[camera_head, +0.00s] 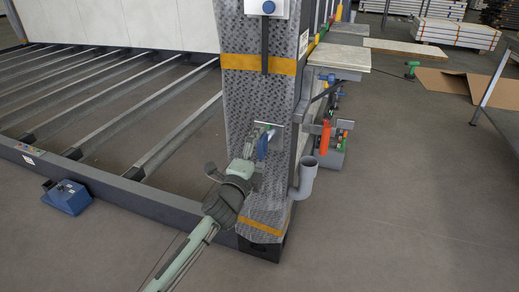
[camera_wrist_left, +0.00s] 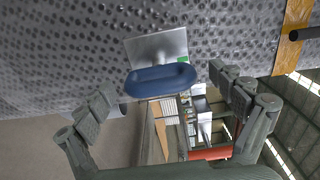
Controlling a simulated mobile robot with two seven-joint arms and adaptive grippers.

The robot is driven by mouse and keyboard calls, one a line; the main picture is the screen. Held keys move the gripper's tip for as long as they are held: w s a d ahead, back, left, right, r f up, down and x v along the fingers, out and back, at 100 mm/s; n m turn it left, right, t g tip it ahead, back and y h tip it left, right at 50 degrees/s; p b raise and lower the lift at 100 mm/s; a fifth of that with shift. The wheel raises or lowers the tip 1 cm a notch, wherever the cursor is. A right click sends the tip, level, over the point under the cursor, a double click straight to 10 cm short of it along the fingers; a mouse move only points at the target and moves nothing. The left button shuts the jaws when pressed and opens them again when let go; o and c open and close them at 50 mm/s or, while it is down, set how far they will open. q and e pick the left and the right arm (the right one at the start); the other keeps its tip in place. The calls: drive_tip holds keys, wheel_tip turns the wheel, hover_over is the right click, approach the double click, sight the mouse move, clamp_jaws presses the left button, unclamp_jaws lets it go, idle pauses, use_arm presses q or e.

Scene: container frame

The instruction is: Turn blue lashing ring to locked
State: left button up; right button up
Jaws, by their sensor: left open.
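The blue lashing ring (camera_head: 262,148) sits on a small metal plate low on the grey dimpled post, partly hidden by my gripper in the head view. In the left wrist view the blue ring (camera_wrist_left: 160,81) is an oval lying crosswise below its bright metal plate (camera_wrist_left: 158,47), with a small green mark at the plate's edge. My left gripper (camera_head: 256,141) is open at the ring; its fingers (camera_wrist_left: 163,90) stand to either side of the ring in the wrist view, with visible gaps. I cannot tell contact. My right gripper is not in view.
A grey pipe elbow (camera_head: 307,175) and a shelf with tools stand right of the post. A blue box (camera_head: 66,197) lies by the frame at left. The floor at front right is clear.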

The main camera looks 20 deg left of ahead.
use_arm(q)
drive_tip(key=shift+s, duration=0.3)
drive_tip(key=s, duration=1.1)
drive_tip(key=shift+s+a, duration=0.2)
drive_tip(key=shift+s, duration=0.05)
